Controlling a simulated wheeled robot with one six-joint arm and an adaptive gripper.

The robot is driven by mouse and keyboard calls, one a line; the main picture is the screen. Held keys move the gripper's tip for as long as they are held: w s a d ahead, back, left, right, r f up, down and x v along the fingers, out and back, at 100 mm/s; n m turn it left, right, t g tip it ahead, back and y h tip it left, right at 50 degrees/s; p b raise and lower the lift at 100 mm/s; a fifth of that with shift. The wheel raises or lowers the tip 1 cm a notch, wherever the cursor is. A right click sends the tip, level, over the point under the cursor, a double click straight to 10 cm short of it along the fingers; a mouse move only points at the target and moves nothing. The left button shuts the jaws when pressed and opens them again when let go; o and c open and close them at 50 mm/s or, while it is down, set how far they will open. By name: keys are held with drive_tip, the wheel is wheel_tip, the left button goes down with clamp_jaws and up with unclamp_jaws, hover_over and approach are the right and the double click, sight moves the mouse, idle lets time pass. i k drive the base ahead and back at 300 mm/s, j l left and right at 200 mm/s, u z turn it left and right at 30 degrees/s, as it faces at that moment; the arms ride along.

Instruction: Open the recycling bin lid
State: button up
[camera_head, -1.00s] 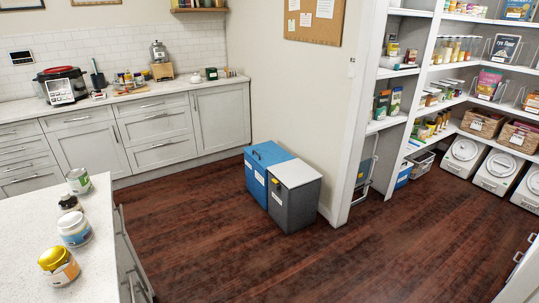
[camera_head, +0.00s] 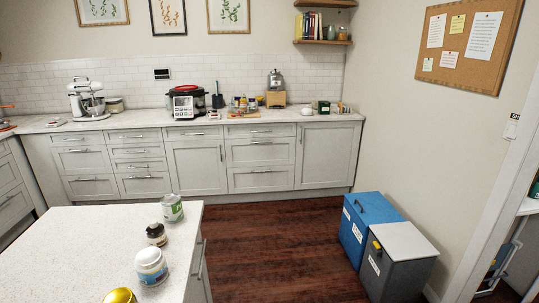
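Two lidded bins stand side by side on the floor against the wall, at the lower right of the head view. The blue bin (camera_head: 352,239) has a blue lid (camera_head: 374,208) with a dark handle and a white label on its front. The grey bin (camera_head: 381,277) has a pale grey lid (camera_head: 403,240), a yellow tab at the front edge and a white label. Both lids are shut. I cannot read the labels, so I cannot tell which one is the recycling bin. My gripper is not in view.
A white-topped island (camera_head: 80,235) with several jars and a can (camera_head: 172,208) fills the lower left. Grey cabinets (camera_head: 196,166) line the back wall. Dark wooden floor (camera_head: 285,250) is clear between island and bins. A doorway frame (camera_head: 497,205) stands at the right.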

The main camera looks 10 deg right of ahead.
sight(372, 208)
drive_tip(key=i+z, duration=0.25)
drive_tip(key=i, duration=1.5)
drive_tip(key=i+z, duration=0.25)
drive_tip(key=i, duration=0.25)
drive_tip(key=i+j+z, duration=0.25)
drive_tip(key=i, duration=0.25)
drive_tip(key=i+j+z, duration=0.3)
drive_tip(key=i, duration=0.2)
drive_tip(key=i+j+z, duration=0.25)
drive_tip(key=i, duration=0.25)
